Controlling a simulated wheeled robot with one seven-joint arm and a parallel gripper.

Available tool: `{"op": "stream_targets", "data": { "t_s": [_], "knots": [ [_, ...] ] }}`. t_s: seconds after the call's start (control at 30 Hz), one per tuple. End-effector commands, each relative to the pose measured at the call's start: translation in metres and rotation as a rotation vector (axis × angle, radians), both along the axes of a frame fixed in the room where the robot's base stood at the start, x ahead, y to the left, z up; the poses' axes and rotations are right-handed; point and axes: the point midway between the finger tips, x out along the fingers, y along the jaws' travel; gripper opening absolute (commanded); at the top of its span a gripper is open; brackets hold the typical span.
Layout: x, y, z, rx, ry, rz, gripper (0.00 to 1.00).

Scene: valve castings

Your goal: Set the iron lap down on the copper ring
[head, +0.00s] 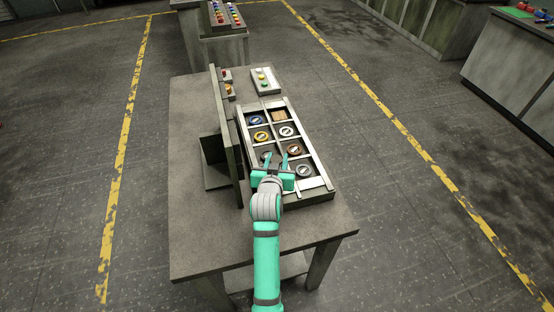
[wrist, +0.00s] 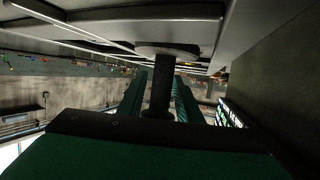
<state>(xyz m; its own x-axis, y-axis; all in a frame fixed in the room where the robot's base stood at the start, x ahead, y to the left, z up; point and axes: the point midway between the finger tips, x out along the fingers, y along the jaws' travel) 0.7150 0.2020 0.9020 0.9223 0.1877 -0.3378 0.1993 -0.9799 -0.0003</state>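The iron lap shows in the wrist view as a dark upright handle with a wide grey disc (wrist: 168,50) at its far end. My gripper (wrist: 163,82) has a finger on each side of the handle and appears shut on it. In the head view my gripper (head: 275,158) is over the third row of the sectioned tray, at the left compartment, and covers most of the lap. The copper ring (head: 294,149) lies in the compartment just right of my fingers, with nothing on it. I cannot tell whether the disc touches the tray.
The tray (head: 318,186) also holds a blue ring (head: 255,119), a yellow ring (head: 262,135), a white ring (head: 286,131), a grey ring (head: 305,171) and a wooden block (head: 279,115). An upright panel (head: 224,140) stands close on the left. The table's (head: 205,245) front is clear.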

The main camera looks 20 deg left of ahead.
Motion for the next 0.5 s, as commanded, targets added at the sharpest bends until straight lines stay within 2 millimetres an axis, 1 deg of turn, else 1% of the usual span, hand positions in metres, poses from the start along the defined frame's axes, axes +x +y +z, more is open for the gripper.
{"op": "stream_targets", "data": {
  "t_s": [0.33,0.43,0.5],
  "knots": [
    [-0.003,0.003,-0.003,-0.002,0.007,0.004,0.40],
    [-0.009,0.002,0.000,-0.001,0.004,0.005,0.40],
    [-0.017,0.001,0.003,-0.001,0.004,0.005,0.40]
  ]
}}
